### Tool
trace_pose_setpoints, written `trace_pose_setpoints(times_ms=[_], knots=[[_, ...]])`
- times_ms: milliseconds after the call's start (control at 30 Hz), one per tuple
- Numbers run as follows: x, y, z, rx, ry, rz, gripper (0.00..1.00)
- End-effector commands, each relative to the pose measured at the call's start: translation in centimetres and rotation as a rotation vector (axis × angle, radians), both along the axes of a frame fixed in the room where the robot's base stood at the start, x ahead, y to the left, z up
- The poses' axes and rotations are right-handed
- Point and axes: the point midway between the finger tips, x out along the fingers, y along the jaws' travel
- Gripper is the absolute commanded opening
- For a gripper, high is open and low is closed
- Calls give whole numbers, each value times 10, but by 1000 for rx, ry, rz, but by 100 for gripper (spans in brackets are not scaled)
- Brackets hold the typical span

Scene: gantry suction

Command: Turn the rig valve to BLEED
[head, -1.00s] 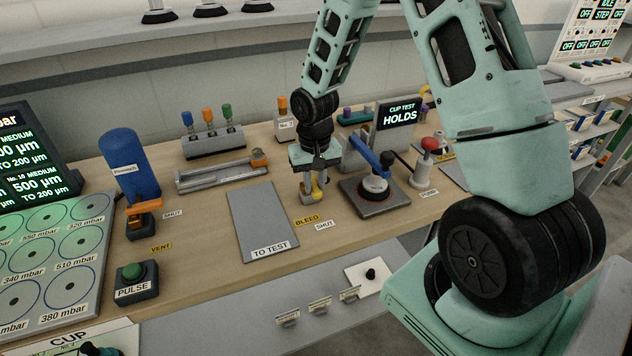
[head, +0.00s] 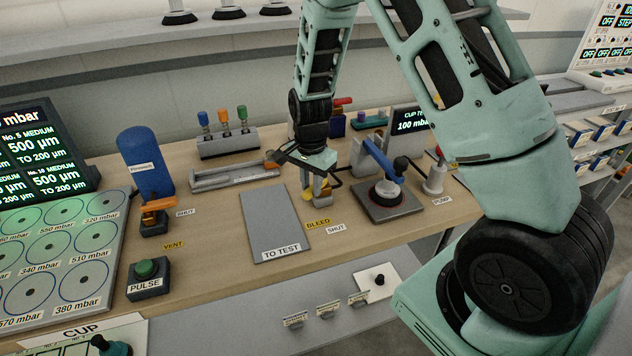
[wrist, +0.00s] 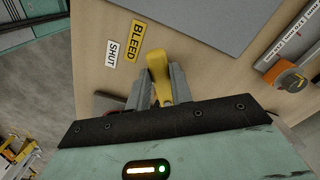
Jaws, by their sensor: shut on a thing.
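The rig valve is a small brass-coloured block (head: 322,190) with a yellow handle (wrist: 158,72), on the bench beside the yellow BLEED label (head: 318,223) and the white SHUT label (head: 336,229). My gripper (wrist: 159,88) is shut on the handle, with one grey finger on each side of it. In the head view the handle (head: 307,193) shows just below my gripper. My gripper hides most of the valve body in the wrist view.
A grey TO TEST plate (head: 275,215) lies left of the valve. A dark base with a blue lever (head: 378,158) stands close on the right.

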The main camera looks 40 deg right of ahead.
Motion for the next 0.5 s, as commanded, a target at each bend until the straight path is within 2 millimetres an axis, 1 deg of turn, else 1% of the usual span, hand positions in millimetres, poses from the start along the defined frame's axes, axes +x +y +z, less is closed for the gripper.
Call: trace_pose_setpoints(times_ms=[33, 300, 500], knots=[[3, 1, 3, -1, -1, -41, 0], [14, 3, 3, -1, 0, -290, 0], [21, 2, 3, -1, -1, -441, 0]])
